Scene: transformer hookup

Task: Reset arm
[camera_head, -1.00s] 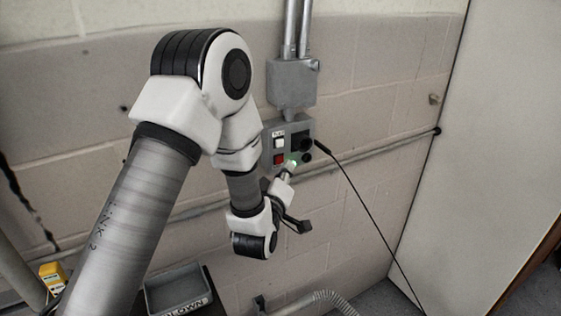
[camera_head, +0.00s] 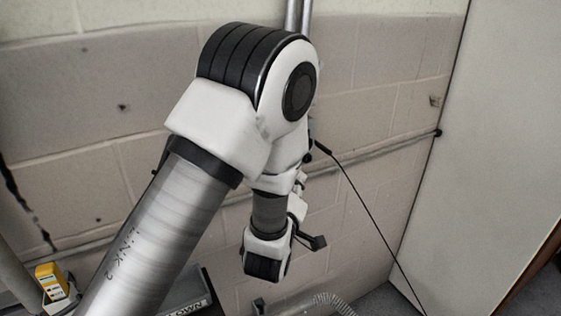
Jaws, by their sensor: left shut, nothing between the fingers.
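My left arm comes in from the lower left and its elbow fills the middle of the view. My left gripper (camera_head: 299,182) is small and partly hidden beside the forearm, close to the wall. It looks shut and holds nothing that I can see. The wall control panel is almost wholly hidden behind my arm. A black plug (camera_head: 322,148) with a thin cable (camera_head: 366,214) shows just right of my elbow. My right gripper is not in view.
Conduit pipes (camera_head: 298,16) run up the block wall, and a horizontal pipe (camera_head: 392,152) crosses it. A yellow device (camera_head: 50,282) stands at lower left. A grey bin (camera_head: 200,303) is partly hidden below my arm. A corrugated hose (camera_head: 330,300) lies low. A pale panel (camera_head: 500,130) bounds the right.

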